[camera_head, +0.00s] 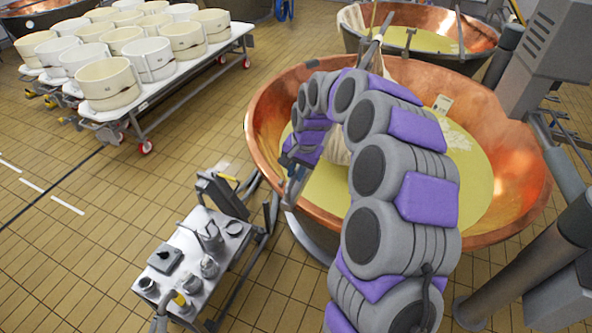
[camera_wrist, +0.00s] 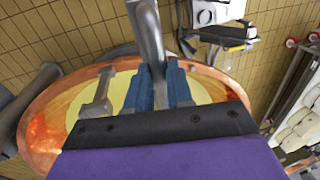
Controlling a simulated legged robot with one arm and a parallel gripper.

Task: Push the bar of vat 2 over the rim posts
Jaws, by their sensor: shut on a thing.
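A large copper vat (camera_head: 262,112) with yellow liquid stands in front of me; no number is legible on it. In the wrist view, my gripper (camera_wrist: 164,80) has its blue fingers shut on a grey metal bar (camera_wrist: 150,38), at the vat's copper rim (camera_wrist: 50,105). In the head view, my gripper (camera_head: 293,165) is at the vat's left rim, partly hidden by my arm. A grey rod end (camera_head: 378,40) shows above the far rim, and pale cloth (camera_head: 337,148) hangs over the liquid behind my arm. A metal post (camera_wrist: 97,105) shows left of the fingers.
A metal cart (camera_head: 205,255) with small tools and jars stands left of the vat. A wheeled table (camera_head: 150,95) with several white moulds is further left. Another copper vat (camera_head: 425,20) stands behind. A grey column (camera_head: 525,250) is at right. Tiled floor lies open at left.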

